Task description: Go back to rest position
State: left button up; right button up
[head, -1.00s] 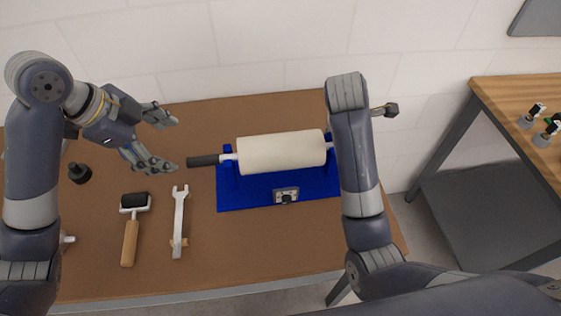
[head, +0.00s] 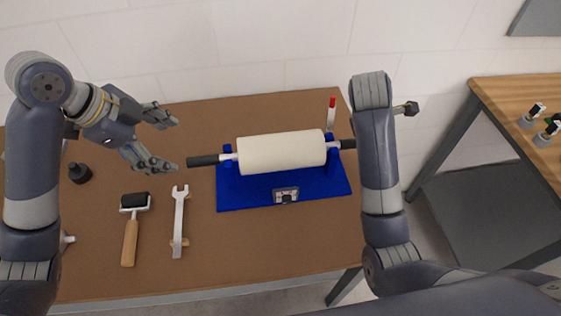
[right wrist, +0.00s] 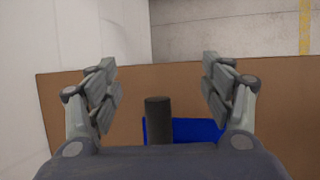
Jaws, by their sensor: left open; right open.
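My left gripper (head: 160,140) is open and empty at the left of the brown table, to the left of the roller's dark handle. My right arm stands to the right of the blue stand in the head view, and its gripper is hidden there. In the right wrist view my right gripper (right wrist: 160,85) is open, its fingers wide apart with nothing held. A cream foam roller (head: 282,152) lies across a blue stand (head: 240,192). A dark handle (right wrist: 158,120) shows between and below the right fingers, apart from them.
On the table (head: 215,255) lie a hand roller (head: 130,228), a wrench (head: 179,220) and a black knob-like object (head: 79,173). A red-tipped marker-like object (head: 331,112) stands behind the stand. A wooden-topped side table (head: 510,95) is at right. A white wall is behind.

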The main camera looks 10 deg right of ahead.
jog(key=d, duration=0.2)
jog(key=shift+d, duration=0.35)
